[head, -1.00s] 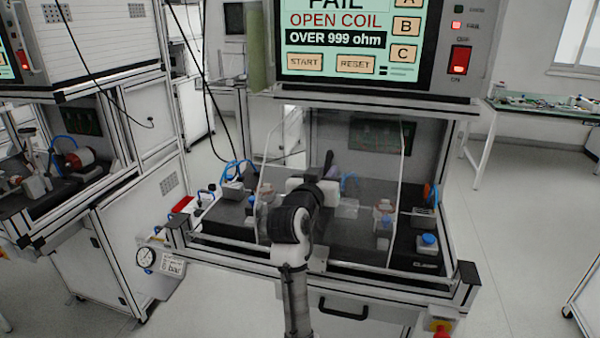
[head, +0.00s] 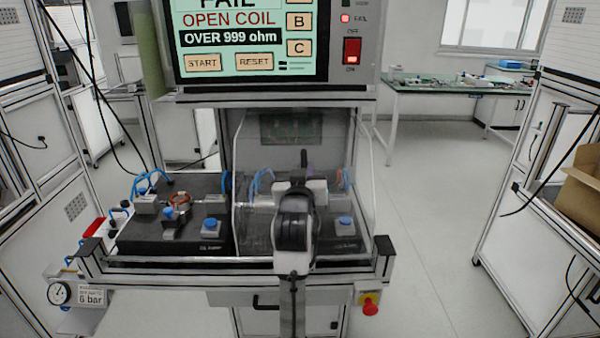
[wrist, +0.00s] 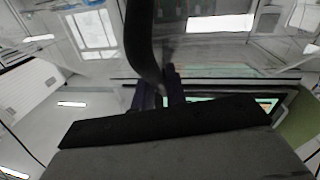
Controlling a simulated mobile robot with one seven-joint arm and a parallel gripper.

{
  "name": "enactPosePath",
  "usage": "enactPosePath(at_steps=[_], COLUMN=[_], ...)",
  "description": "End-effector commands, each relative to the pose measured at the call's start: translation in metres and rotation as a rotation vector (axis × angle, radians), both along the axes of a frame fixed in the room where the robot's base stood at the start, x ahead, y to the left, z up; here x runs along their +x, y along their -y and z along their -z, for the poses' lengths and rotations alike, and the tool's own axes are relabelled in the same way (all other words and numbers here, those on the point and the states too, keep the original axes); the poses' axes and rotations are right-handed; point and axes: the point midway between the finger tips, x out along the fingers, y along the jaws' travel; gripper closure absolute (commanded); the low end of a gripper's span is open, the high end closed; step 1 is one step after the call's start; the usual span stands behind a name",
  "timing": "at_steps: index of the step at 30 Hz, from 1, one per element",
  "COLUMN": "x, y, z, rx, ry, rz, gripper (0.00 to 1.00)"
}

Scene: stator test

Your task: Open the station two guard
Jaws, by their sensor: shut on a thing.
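The clear guard (head: 256,160) stands over the right half of the station's black deck, its right edge near the deck's right side. The left half is uncovered, with a copper-coloured coil (head: 179,198) in a fixture and a blue button (head: 211,223) beside it. My gripper (wrist: 172,88) is shut on a dark curved handle (wrist: 140,40) in the wrist view. In the head view my arm reaches over the deck's front rail to the guard. It hides part of the right fixture, and the grip itself is hard to make out there.
The tester screen (head: 250,40) above reads FAIL, OPEN COIL. A pressure gauge (head: 59,293) is at the front left and a red stop button (head: 369,307) at the front right. Open floor lies to the right, before a cabinet with a cardboard box (head: 583,180).

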Motion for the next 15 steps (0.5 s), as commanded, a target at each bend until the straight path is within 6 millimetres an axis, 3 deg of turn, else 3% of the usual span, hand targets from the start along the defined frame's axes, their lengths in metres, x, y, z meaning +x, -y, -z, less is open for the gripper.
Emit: enactPosePath(at_steps=[4,5,6,15], x=[-0.0005,-0.0006,-0.0006,-0.0003], y=[0.0051,0.0053,0.0054,0.0041], z=[-0.0007,-0.0007,-0.0007,-0.0003], rx=[-0.001,-0.001,-0.001,-0.001], ry=[0.002,0.002,0.002,0.001], rz=[0.011,0.012,0.012,0.009], gripper=[1.0,0.84,0.79,0.78])
